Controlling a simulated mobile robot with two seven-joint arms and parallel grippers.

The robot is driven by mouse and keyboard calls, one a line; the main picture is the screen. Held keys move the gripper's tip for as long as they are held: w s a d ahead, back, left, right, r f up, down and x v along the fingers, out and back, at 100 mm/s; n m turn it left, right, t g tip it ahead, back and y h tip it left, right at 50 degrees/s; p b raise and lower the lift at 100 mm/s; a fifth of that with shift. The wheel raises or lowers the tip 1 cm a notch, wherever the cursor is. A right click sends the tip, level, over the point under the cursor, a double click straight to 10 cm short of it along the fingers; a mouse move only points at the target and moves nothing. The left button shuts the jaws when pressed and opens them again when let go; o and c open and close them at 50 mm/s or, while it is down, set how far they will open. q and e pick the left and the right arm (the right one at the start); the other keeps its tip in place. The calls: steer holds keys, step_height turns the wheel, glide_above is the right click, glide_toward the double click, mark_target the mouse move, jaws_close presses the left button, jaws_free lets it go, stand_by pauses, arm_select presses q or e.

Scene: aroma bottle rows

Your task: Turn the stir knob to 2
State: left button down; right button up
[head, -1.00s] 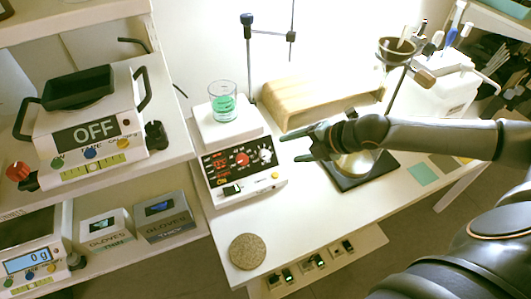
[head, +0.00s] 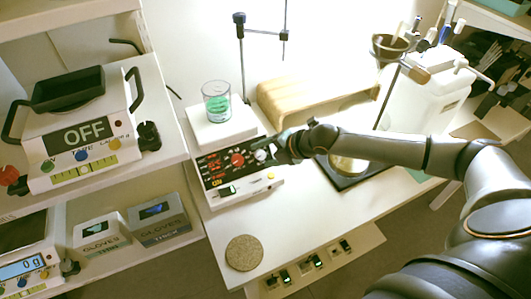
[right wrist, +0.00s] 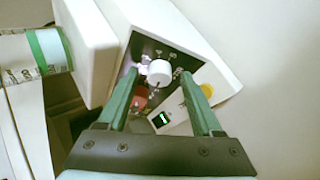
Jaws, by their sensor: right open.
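The hotplate stirrer (head: 213,196) is a white box with a dark front panel. A red knob (head: 237,160) and a white knob (head: 261,155) sit on the panel, the white one on the right. My right gripper (head: 272,151) is at the white knob. In the right wrist view, the white knob (right wrist: 159,72) lies between the tips of the open fingers, with gaps at the sides. Small marks ring it, too blurred to read. The red knob (right wrist: 140,97) is partly hidden by the left finger. My left gripper is not in view.
A glass beaker (head: 217,101) with green contents stands on the stirrer's plate. A wooden stand (head: 300,95) is behind my right gripper, and a dark mat with a round dish (head: 347,166) is to its right. A cork disc (head: 244,253) lies in front.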

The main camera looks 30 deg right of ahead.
jaws_close()
stand_by(0.3)
stand_by(0.4)
steer(key=m+t+p, duration=0.1)
steer(key=m, duration=0.2)
steer(key=shift+s+f+m+p, duration=0.1)
steer(key=shift+s+m+p, duration=0.05)
steer(key=shift+m+p, duration=0.2)
steer(key=m+t+p, duration=0.1)
steer(key=m, duration=0.2)
steer(key=shift+s+f+m+t, duration=0.1)
steer(key=shift+f+m+t, duration=0.05)
steer(key=shift+m+t, duration=0.25)
steer(key=m+t+p, duration=0.1)
steer(key=m, duration=0.1)
steer(key=m+p, duration=0.1)
steer(key=m, duration=0.2)
steer(key=shift+s+a+t+h, duration=0.1)
steer(key=shift+t+h, duration=0.3)
steer(key=shift+a+f+m+t+h+p, duration=0.1)
steer(key=shift+m+t+h+p, duration=0.2)
steer(key=shift+m, duration=0.65)
steer(key=shift+f+m+t+h+p, duration=0.1)
steer(key=shift+m+t+h+p, duration=0.15)
steer(key=shift+m, duration=0.95)
jaws_free()
